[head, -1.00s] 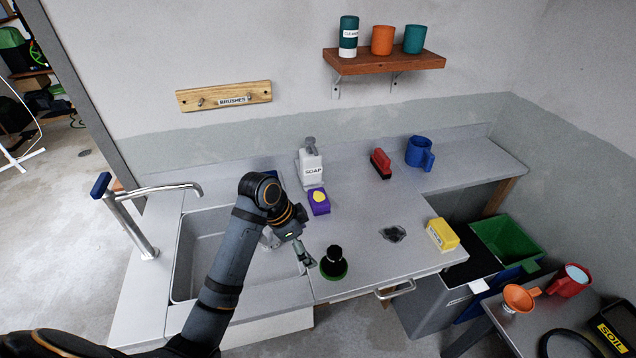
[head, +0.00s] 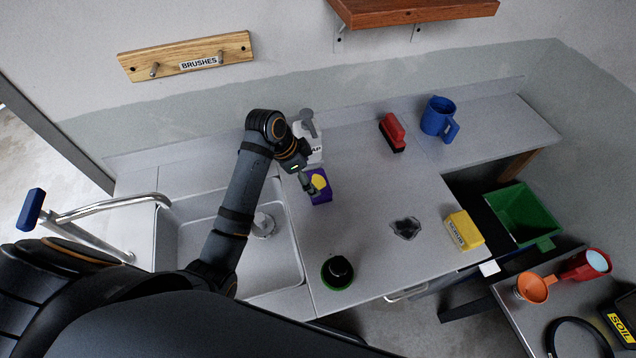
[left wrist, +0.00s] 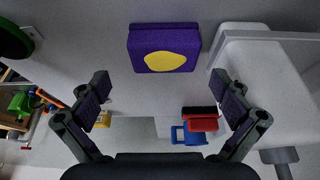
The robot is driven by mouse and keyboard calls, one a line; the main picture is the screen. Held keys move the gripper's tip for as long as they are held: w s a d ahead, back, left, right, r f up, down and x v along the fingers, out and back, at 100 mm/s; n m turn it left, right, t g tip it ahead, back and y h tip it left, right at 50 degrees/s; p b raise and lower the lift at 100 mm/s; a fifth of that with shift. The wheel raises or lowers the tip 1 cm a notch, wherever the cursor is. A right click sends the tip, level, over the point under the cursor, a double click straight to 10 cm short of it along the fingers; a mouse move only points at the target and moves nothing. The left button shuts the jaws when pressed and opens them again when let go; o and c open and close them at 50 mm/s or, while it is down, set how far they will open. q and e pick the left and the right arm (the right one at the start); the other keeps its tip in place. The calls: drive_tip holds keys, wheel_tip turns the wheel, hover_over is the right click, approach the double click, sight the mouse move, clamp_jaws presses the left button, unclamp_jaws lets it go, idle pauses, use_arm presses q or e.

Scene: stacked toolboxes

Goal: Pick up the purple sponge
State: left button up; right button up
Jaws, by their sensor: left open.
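The purple sponge (head: 322,197) lies on the grey counter just right of the sink, in front of the soap dispenser. It has a yellow oval on its face. My left gripper (head: 308,184) is at the sponge's left side in the head view and covers part of it. In the left wrist view, the sponge (left wrist: 164,47) sits beyond the fingertips and roughly centred between them. The left gripper (left wrist: 161,86) is open and empty. My right gripper is not in view.
The white soap dispenser (head: 308,145) stands close behind the sponge. A red brush (head: 392,132), blue mug (head: 438,118) and yellow block (head: 464,231) stand further right. The sink (head: 190,230) is left.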

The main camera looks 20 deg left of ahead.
sight(318, 182)
use_arm(q)
drive_tip(key=shift+w+d+f, duration=0.2)
drive_tip(key=shift+w+f, duration=0.2)
drive_tip(key=shift+f, duration=0.35)
drive_tip(key=shift+p+x, duration=0.85)
drive_tip(key=shift+x, duration=1.45)
drive_tip(key=shift+w+f, duration=0.1)
drive_tip(key=c, duration=0.6)
drive_tip(key=shift+c, duration=1)
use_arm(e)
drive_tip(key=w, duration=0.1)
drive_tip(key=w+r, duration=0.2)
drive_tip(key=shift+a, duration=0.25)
